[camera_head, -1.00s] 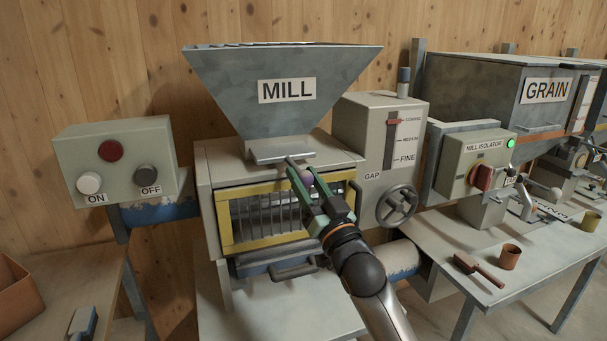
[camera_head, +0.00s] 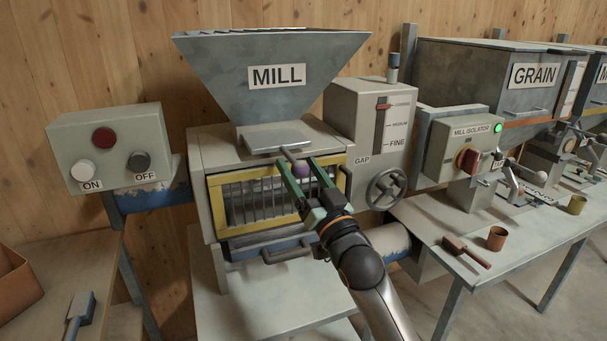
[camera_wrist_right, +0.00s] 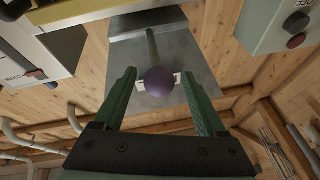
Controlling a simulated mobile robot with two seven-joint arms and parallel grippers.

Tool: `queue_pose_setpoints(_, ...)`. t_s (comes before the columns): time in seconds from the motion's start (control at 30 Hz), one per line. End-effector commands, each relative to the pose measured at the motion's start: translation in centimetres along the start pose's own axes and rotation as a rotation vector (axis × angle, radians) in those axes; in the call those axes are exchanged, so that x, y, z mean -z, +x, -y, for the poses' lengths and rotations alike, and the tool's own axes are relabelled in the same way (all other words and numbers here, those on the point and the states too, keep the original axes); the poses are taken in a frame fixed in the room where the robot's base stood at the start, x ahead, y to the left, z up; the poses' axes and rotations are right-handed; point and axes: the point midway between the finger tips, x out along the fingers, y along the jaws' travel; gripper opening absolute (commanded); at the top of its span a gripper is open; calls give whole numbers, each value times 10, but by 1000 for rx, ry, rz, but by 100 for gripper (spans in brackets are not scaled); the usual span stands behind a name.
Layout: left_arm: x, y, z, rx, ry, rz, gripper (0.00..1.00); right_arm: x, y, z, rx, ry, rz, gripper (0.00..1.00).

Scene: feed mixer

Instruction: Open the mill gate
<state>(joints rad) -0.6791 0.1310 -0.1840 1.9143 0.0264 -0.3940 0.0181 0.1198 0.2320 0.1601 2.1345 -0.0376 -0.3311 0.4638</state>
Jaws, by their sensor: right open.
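The mill gate shows as a grey plate (camera_head: 274,138) under the mill hopper (camera_head: 275,80), with a short rod ending in a dark purple knob (camera_head: 301,169). My right gripper (camera_head: 299,163) is open in front of the mill, its green fingers on either side of the knob. In the right wrist view, the knob (camera_wrist_right: 160,81) sits between the two open fingers (camera_wrist_right: 158,74), with a gap showing on each side. The rod (camera_wrist_right: 152,47) runs from the knob toward the grey metal behind it. My left gripper is not in view.
A yellow-framed barred guard (camera_head: 235,230) lies just below the gate. The gap box (camera_head: 345,110) with its handwheel (camera_head: 386,188) stands to the right. A switch box (camera_head: 112,150) is at left. The bench (camera_head: 270,310) in front of the mill is clear.

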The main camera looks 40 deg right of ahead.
Motion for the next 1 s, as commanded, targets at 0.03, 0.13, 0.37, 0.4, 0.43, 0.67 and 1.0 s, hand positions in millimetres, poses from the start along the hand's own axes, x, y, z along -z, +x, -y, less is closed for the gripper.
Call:
queue_pose_setpoints(0.03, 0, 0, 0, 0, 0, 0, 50, 0, -2, 0, 0, 0, 1, 73)
queue_pose_setpoints(0.13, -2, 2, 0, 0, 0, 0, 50, -1, -9, 0, 0, 0, 1, 73)
queue_pose_setpoints(0.37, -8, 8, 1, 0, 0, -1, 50, -4, -50, -1, -1, 1, 4, 73)
queue_pose_setpoints(0.4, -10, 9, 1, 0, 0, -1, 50, -4, -58, -1, -1, 2, 4, 73)
queue_pose_setpoints(0.43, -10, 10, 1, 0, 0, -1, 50, -4, -64, -1, -1, 2, 4, 73)
queue_pose_setpoints(0.67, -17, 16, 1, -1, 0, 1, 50, -2, -103, -1, -2, -1, 3, 73)
queue_pose_setpoints(1.0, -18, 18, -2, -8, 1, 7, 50, 0, -125, 0, 0, 1, 0, 73)
